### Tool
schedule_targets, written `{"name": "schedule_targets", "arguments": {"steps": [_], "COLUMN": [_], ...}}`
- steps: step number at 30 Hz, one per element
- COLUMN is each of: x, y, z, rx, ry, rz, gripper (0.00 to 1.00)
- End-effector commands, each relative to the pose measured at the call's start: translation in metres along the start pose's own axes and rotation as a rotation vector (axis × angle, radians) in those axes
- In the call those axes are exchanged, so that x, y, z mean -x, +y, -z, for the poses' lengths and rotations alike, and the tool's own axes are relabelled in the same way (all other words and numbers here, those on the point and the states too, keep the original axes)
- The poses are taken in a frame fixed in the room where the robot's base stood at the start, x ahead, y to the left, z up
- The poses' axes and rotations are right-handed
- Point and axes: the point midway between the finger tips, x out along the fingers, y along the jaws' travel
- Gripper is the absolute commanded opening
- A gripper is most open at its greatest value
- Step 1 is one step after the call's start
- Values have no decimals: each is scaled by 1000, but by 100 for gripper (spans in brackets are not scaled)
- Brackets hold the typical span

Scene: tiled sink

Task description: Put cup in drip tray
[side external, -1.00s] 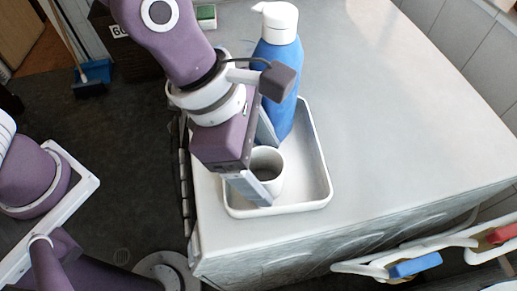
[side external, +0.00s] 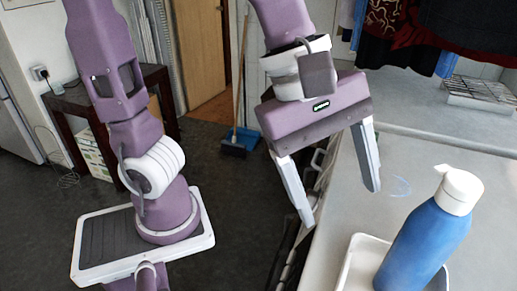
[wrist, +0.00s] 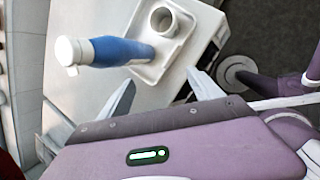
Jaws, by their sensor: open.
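The white cup (wrist: 166,22) stands upright inside the white drip tray (wrist: 150,75), near one end of it, in the wrist view. A blue bottle with a white cap (wrist: 120,51) is beside the cup in the same tray. In the side external view the bottle (side external: 428,243) and a corner of the tray (side external: 350,265) show at the bottom right, and the cup is not visible. My gripper (side external: 341,205) is open and empty, raised apart from the tray and cup. Its two fingers (wrist: 160,82) also show spread in the wrist view.
The tray sits near the edge of the pale counter (side external: 385,150), which is largely clear behind the bottle. A metal rack (side external: 480,95) and hanging clothes (side external: 450,35) are at the back. A broom (side external: 240,135) stands on the dark floor.

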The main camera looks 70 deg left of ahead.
Motion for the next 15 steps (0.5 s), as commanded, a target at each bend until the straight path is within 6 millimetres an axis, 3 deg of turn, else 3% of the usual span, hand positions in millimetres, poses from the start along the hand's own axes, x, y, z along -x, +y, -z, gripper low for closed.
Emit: {"name": "schedule_targets", "arguments": {"steps": [3,6,10,15], "x": [28,41,47,48], "y": [-12,-33,-58,-74], "z": [60,101,134,150], "rx": [-475,-886,-1283,-1510], "ry": [93,217,353,422], "rz": [-74,-70,6,88], "gripper": [74,74,74,74]}}
